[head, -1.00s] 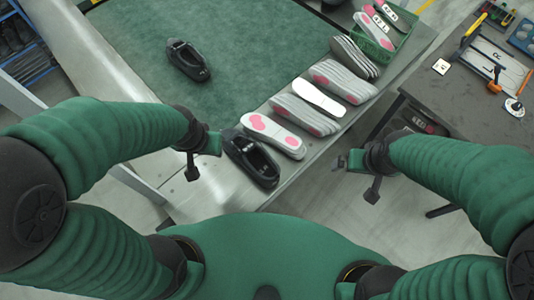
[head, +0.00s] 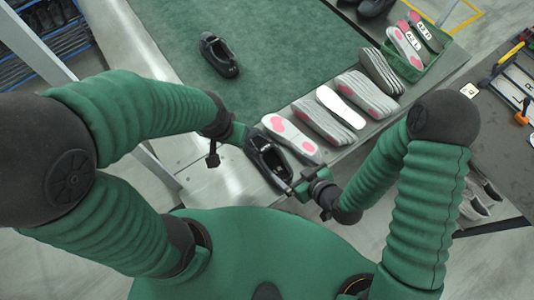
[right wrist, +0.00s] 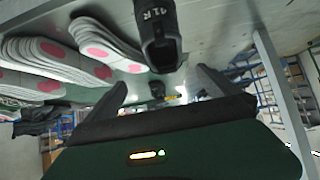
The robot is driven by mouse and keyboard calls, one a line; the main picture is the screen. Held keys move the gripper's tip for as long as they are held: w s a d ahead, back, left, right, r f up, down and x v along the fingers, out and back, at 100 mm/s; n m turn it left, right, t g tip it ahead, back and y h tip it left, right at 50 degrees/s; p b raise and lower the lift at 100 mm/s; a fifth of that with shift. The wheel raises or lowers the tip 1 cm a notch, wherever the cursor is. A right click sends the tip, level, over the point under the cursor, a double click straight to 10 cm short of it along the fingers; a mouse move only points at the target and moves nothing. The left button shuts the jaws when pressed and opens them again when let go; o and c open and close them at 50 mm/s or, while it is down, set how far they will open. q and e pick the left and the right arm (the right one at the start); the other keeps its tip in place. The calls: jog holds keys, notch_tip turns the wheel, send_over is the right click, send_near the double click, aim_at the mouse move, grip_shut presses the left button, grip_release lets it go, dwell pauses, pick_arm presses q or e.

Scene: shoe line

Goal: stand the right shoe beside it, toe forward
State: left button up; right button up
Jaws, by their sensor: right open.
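One black shoe (head: 220,56) rests on the green mat. A second black shoe (head: 266,158) lies at the near table edge, beside the grey insoles. In the right wrist view this near shoe (right wrist: 160,38) shows its opening and a tab that seems to read 41R. My right gripper (head: 297,187) is open and empty at the shoe's near end; in the right wrist view its fingers (right wrist: 160,90) are spread below the shoe. Contact is unclear. My left gripper (head: 238,135) is just left of the same shoe; its jaws are too small to read.
Grey and pink insoles (head: 322,122) lie in a row along the table edge, right of the near shoe. A green crate (head: 424,62) with more insoles stands beyond them. Most of the green mat (head: 290,40) is clear. A dark workbench with tools is at right.

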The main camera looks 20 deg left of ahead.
aim_at(265, 156)
jog(key=shift+s+a+y, duration=0.2)
jog(key=shift+a+y, duration=0.1)
jog(key=shift+a, duration=0.2)
jog(key=b+x, duration=0.4)
jog(key=x, duration=0.7)
jog(key=shift+a+r, duration=0.1)
jog(key=shift+r, duration=0.05)
jog(key=x, duration=0.5)
jog(key=shift+w+f, duration=0.15)
jog(key=shift+f, duration=0.25)
jog(key=shift+w+f, duration=0.15)
jog(key=c, duration=1.8)
